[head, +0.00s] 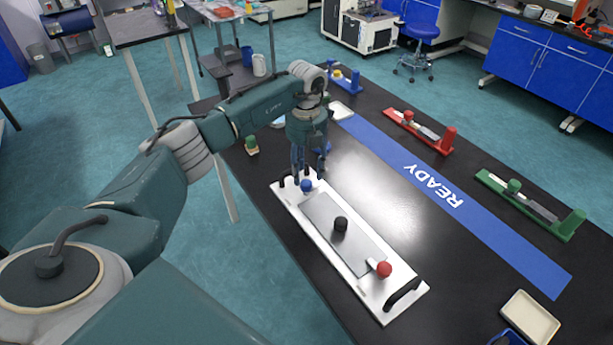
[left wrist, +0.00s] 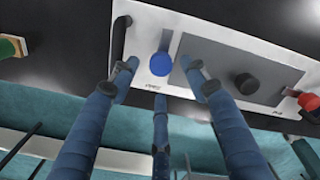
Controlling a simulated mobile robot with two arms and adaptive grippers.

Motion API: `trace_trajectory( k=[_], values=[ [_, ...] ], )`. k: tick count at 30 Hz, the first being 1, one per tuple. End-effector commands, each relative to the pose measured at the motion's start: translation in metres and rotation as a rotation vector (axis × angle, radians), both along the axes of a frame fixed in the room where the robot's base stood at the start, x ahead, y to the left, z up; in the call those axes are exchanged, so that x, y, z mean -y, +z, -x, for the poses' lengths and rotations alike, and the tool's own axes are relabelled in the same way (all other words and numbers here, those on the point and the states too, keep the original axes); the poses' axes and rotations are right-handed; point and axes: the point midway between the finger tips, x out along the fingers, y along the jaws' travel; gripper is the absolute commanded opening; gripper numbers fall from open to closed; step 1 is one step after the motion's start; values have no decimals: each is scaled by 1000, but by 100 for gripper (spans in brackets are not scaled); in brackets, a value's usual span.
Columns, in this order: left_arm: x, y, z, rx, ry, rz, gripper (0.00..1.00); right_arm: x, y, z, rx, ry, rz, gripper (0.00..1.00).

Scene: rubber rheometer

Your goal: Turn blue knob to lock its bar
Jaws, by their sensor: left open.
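The blue knob (head: 306,186) stands on the far left end of a white plate (head: 395,302) lying on the black table. In the left wrist view the blue knob (left wrist: 161,64) sits between the spread fingers of my left gripper (left wrist: 158,82), with a gap around it. In the head view my left gripper (head: 309,171) points down just above that end of the plate, open and empty. A small pale piece shows beside the blue knob in the wrist view; I cannot tell how its bar is turned. My right gripper is out of view.
The plate also bears a grey panel (head: 322,211), a black knob (head: 341,224), a red knob (head: 384,269) and a black handle (head: 402,293). Red (head: 420,132) and green (head: 531,205) fixtures stand to the right beyond the blue READY strip (head: 400,172). A tray (head: 529,319) lies at lower right.

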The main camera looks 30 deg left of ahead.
Motion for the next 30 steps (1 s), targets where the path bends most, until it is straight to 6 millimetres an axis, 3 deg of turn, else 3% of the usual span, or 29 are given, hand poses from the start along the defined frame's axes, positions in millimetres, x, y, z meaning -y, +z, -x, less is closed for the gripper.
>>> trace_trajectory(
  k=[7, 18, 25, 30],
  values=[
    [1, -32, 0, -1, -1, 1, 46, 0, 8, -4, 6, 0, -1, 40],
    [1, -39, 0, 1, -1, 1, 46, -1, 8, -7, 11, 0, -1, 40],
    [1, -39, 0, 2, -1, 1, 2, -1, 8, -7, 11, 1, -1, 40],
    [1, -39, 0, 2, -4, 1, 1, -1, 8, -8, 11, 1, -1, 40]
  ],
)
